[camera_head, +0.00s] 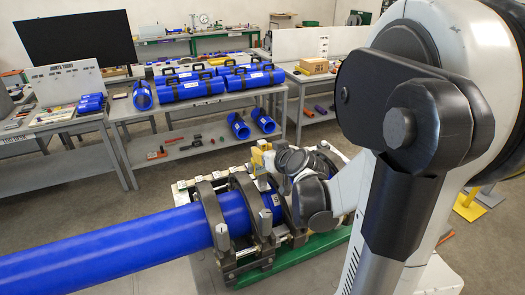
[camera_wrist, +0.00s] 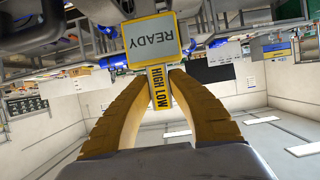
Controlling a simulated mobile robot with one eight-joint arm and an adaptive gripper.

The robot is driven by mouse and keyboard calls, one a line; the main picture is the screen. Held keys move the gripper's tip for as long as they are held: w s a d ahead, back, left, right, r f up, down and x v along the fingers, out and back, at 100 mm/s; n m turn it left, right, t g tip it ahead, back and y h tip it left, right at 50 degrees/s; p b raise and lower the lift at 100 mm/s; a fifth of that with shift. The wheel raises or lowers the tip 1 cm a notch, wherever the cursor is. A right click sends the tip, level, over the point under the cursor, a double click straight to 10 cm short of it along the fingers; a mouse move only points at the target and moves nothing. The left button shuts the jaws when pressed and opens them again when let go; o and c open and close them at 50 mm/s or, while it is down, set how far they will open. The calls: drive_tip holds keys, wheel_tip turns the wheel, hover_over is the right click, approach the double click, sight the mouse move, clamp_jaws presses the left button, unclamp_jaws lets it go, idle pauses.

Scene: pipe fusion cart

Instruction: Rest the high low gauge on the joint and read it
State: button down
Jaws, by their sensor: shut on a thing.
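The high low gauge (camera_wrist: 155,44) has a grey screen in a yellow frame that reads READY, upside down in the wrist view. Its yellow stem is marked HIGH LOW. My gripper (camera_wrist: 157,88) is shut on this stem, one tan finger on each side. In the head view my gripper (camera_head: 262,158) is just above the clamped blue pipe (camera_head: 233,212), near the upper part of the clamps. The joint itself is largely hidden by the clamps and my arm. I cannot tell whether the gauge touches the pipe.
Dark ring clamps (camera_head: 210,215) on a green-based cart (camera_head: 300,258) hold the pipe, which runs out to the lower left. Behind, a grey bench (camera_head: 190,105) carries several blue cases. A sign board (camera_head: 66,80) stands at the left. Open floor lies between cart and benches.

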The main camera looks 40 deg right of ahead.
drive_tip(key=shift+f+b, duration=0.35)
drive_tip(key=shift+f, duration=0.05)
drive_tip(key=shift+s+a+f, duration=0.1)
drive_tip(key=shift+s, duration=0.05)
idle(1.9)
idle(0.9)
drive_tip(key=shift+r+p, duration=0.4)
drive_tip(key=shift+r, duration=0.2)
drive_tip(key=shift+r+p, duration=2.3)
drive_tip(key=shift+r, duration=0.7)
drive_tip(key=shift+f, duration=0.1)
